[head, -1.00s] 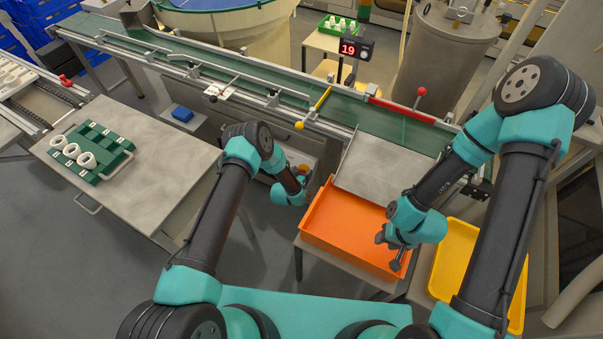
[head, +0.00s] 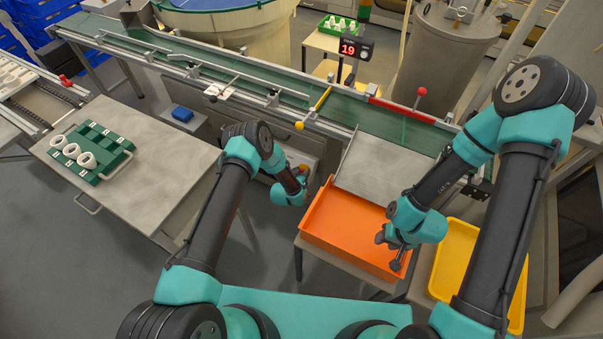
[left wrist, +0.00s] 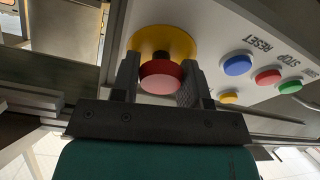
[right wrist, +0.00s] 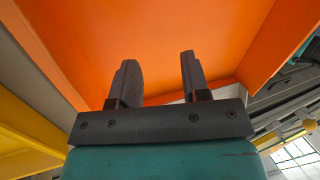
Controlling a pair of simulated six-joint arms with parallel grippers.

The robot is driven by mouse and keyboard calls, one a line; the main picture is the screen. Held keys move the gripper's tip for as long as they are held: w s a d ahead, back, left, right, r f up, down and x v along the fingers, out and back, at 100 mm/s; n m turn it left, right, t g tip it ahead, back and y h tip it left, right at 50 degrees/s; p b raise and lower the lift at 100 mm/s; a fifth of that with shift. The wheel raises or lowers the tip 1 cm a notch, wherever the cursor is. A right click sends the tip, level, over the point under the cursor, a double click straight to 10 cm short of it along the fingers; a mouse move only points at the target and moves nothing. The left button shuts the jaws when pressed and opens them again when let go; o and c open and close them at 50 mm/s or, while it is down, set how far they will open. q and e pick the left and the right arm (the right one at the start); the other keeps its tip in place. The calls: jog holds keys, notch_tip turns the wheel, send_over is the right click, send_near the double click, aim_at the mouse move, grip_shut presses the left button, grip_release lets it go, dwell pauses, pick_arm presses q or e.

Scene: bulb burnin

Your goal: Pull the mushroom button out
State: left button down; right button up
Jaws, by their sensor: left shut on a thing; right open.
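The red mushroom button (left wrist: 161,77) sits on a yellow round base (left wrist: 172,42) on a pale control panel, seen in the left wrist view. My left gripper (left wrist: 160,82) has its two fingers on either side of the red head and is shut on it. A dark stem shows between the head and the yellow base. In the head view my left gripper (head: 301,172) is at the panel below the conveyor, and the button is mostly hidden there. My right gripper (right wrist: 156,80) is open and empty over the orange bin (right wrist: 190,40); it also shows in the head view (head: 388,254).
Blue (left wrist: 237,65), red (left wrist: 268,79), green (left wrist: 290,87) and yellow (left wrist: 229,97) buttons sit beside the mushroom button on the panel. The conveyor (head: 400,127) runs above. A yellow tray (head: 455,255) lies right of the orange bin.

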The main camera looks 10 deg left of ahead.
pick_arm(q)
jog(key=shift+s+a+r, duration=0.15)
jog(key=shift+s+r, duration=0.15)
jog(key=shift+s, duration=0.15)
jog(key=c, duration=0.6)
grip_release()
jog(key=v, duration=1.7)
jog(key=shift+s+a+r, duration=0.1)
jog(key=shift+s+a, duration=0.05)
jog(key=shift+s, duration=0.05)
jog(key=shift+a, duration=0.1)
